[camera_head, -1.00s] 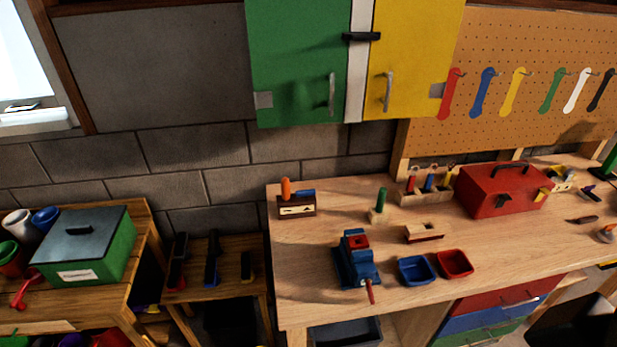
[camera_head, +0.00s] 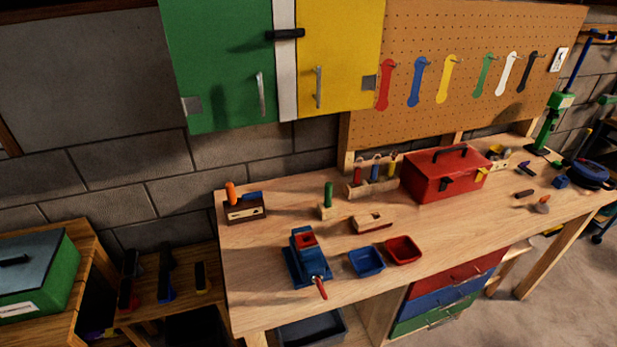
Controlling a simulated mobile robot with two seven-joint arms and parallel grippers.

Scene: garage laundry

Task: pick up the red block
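A red block (camera_head: 306,239) shows at the top of the blue vise (camera_head: 307,262) on the wooden workbench (camera_head: 270,292). It seems to sit between the vise jaws, with its top face visible; I cannot tell how tightly it is held. The vise has a red handle (camera_head: 321,288) pointing toward the bench's front edge. Neither of my grippers is in view.
A blue bin (camera_head: 367,262) and a red bin (camera_head: 403,250) stand right of the vise. Behind are a wooden block (camera_head: 373,222), a green-handled tool (camera_head: 328,196) and a red toolbox (camera_head: 445,174). The bench's front left is clear. Cabinets (camera_head: 218,62) hang above.

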